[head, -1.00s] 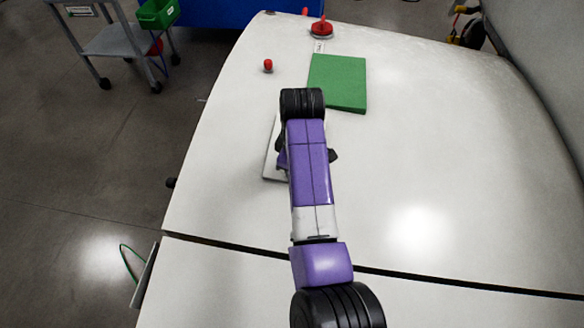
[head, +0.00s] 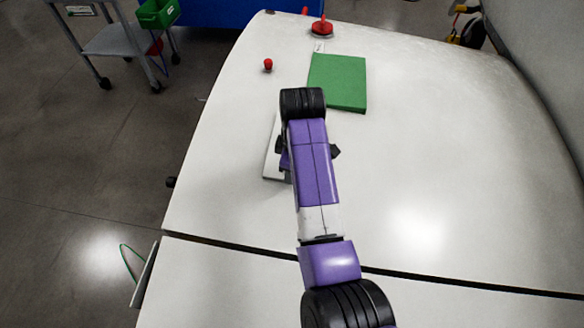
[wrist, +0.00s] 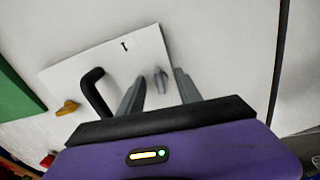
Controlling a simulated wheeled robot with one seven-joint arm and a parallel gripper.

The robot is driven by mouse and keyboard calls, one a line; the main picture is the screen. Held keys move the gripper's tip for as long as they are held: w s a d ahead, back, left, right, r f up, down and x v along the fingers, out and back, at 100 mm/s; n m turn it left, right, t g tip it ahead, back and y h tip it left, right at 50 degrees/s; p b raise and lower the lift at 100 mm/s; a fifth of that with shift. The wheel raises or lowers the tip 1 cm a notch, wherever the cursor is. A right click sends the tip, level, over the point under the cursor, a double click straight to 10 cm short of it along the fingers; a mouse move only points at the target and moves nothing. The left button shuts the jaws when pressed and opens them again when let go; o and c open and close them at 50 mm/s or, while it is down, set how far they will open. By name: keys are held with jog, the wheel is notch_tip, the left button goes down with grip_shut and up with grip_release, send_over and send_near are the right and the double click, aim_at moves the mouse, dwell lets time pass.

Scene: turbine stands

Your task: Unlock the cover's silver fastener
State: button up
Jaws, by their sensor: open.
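The white cover (wrist: 105,75) carries a bent black handle (wrist: 93,90), a yellow-orange fastener (wrist: 67,108) at its left and the small silver fastener (wrist: 160,81) near its right end. My gripper (wrist: 161,74) is open in the wrist view, with its two grey fingers on either side of the silver fastener. I cannot tell whether either finger touches it. In the head view only the left edge of the cover (head: 270,160) shows. My arm hides its fasteners, the handle and the fingertips there.
A green pad (head: 338,82), a small red knob (head: 268,65) and a larger red piece (head: 321,27) lie beyond the cover on the white curved surface (head: 430,170). A dark seam (head: 430,283) crosses its near side. The surface right of my arm is clear.

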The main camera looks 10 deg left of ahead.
jog(key=shift+r, duration=0.1)
jog(key=shift+s+d+r, duration=0.1)
jog(key=shift+s+r, duration=0.05)
jog(key=shift+r, duration=1.05)
jog(key=shift+s+d+r, duration=0.1)
jog(key=shift+s+r, duration=0.05)
jog(key=shift+r, duration=1.05)
